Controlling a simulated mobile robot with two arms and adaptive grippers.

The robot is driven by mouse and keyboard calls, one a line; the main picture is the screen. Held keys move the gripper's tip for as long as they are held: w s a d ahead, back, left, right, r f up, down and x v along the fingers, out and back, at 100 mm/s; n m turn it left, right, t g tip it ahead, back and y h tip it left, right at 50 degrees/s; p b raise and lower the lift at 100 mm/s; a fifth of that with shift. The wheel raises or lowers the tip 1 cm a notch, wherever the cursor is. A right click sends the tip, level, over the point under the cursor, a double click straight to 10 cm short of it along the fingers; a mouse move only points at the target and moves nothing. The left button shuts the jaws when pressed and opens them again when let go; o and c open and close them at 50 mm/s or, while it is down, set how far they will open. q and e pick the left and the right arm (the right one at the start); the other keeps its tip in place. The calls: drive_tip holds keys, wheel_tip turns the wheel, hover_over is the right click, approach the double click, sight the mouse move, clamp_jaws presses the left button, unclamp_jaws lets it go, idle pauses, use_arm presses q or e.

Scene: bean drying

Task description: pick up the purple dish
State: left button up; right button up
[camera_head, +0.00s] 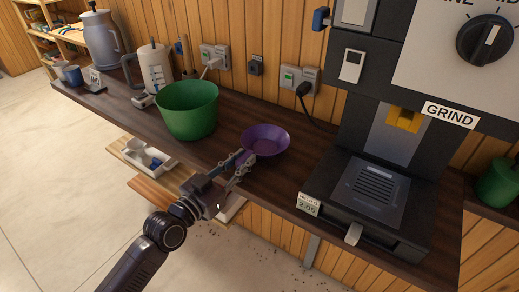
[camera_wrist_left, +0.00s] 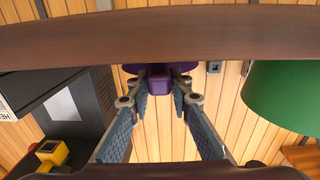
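The purple dish (camera_head: 266,137) is a shallow, flared bowl standing upright on the dark wooden counter, between the green bowl and the grinder. My left gripper (camera_head: 243,161) reaches in from the front, low at the dish's near side. In the left wrist view the dish (camera_wrist_left: 183,70) shows beyond the fingertips, with a purple block-like part (camera_wrist_left: 158,78) between them. The fingers of my left gripper (camera_wrist_left: 159,92) are apart, one on each side of that part, and I see no clear contact. My right gripper is not in view.
A green bowl (camera_head: 188,108) stands just left of the dish; the grinder (camera_head: 370,190) is to the right. A white jug (camera_head: 153,70) and grey jug (camera_head: 101,42) stand farther left. An open drawer with a white tray (camera_head: 150,158) juts out below the counter's front edge.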

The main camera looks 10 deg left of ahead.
use_arm(q)
clamp_jaws()
drive_tip(key=shift+r, duration=0.1)
wheel_tip(320, 180, up, 20)
idle(0.5)
idle(0.4)
